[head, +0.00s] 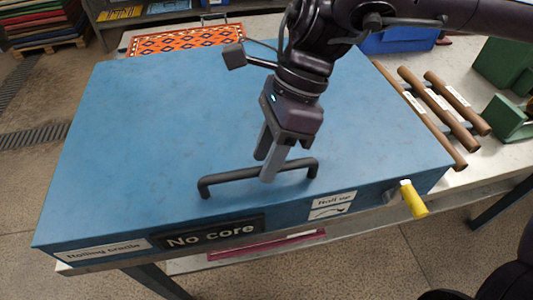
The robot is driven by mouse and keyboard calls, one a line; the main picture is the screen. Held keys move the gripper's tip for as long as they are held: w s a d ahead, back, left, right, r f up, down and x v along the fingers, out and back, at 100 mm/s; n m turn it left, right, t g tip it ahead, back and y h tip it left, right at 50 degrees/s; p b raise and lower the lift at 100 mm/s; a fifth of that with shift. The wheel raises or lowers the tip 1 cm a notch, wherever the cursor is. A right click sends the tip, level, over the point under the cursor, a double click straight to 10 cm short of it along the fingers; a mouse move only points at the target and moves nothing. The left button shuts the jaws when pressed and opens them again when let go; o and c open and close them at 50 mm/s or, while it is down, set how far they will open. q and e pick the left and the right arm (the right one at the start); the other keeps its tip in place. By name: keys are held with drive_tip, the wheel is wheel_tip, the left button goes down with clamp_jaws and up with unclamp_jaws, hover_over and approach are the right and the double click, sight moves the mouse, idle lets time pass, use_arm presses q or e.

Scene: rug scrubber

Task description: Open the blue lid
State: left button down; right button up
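The blue lid (150,130) is a large flat panel lying level and closed on the bench in the head view. A black bar handle (230,180) stands on it near its front edge. My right gripper (265,168) reaches down from the top right to the handle's middle. Its two grey fingers are apart, one in front of the bar and the other toward its far side. Whether they touch the bar is unclear. My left gripper is out of view.
The front carries labels, including "No core" (210,234). A yellow crank grip (413,199) sticks out at the front right. Brown rollers (440,110) and a green block (510,125) lie right of the lid. An orange patterned rug (185,39) lies behind.

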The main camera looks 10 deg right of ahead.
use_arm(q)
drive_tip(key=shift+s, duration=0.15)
use_arm(e)
drive_tip(key=shift+a+f, duration=0.1)
drive_tip(key=shift+f, duration=0.1)
drive_tip(key=shift+c, duration=0.2)
clamp_jaws()
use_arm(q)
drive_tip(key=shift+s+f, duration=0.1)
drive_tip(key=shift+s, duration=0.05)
use_arm(e)
drive_tip(key=shift+r, duration=0.1)
